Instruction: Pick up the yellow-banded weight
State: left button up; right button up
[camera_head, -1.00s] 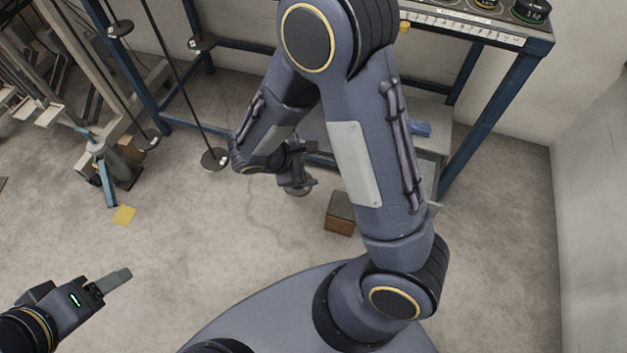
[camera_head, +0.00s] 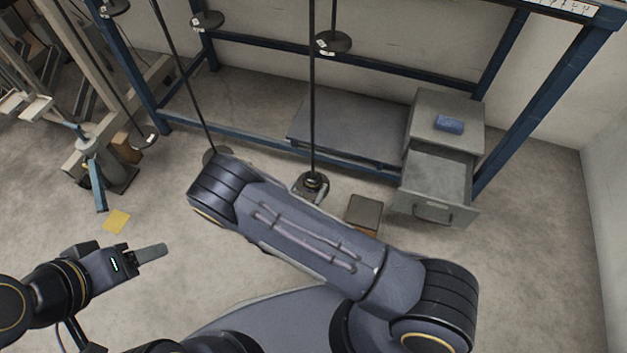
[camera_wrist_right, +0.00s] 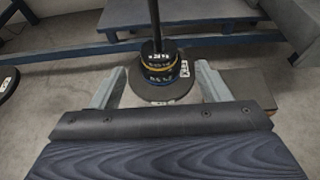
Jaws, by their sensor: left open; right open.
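In the right wrist view, a short stack of dark weights (camera_wrist_right: 158,57) sits around a thin upright rod, above a wide dark disc (camera_wrist_right: 162,92). A thin yellow band (camera_wrist_right: 157,68) shows on the stack, with a bluish band near it. In the head view the stack (camera_head: 312,183) stands low near the floor, just beyond my right arm. My right gripper (camera_wrist_right: 160,88) is open and empty; its fingers point toward the stack, one on each side in the picture. My left gripper (camera_head: 150,254) is open and empty at the lower left.
A brown box (camera_head: 364,212) stands right of the stack. A grey cabinet has an open drawer (camera_head: 436,185) and a blue block (camera_head: 449,124) on top. Other rods with discs (camera_head: 207,20) hang nearby. A blue frame (camera_head: 350,62) runs behind. A yellow sheet (camera_head: 116,221) lies on clear floor.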

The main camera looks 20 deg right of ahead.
aim_at(310, 183)
jog(key=b+x, duration=0.1)
jog(key=x, duration=0.3)
jog(key=shift+s+a+f+b, duration=0.1)
jog(key=shift+f+b, duration=0.05)
jog(key=shift+b, duration=0.25)
jog(key=shift+w+d, duration=0.2)
jog(key=shift+w, duration=0.25)
jog(key=shift+c, duration=0.4)
jog(key=c, duration=1)
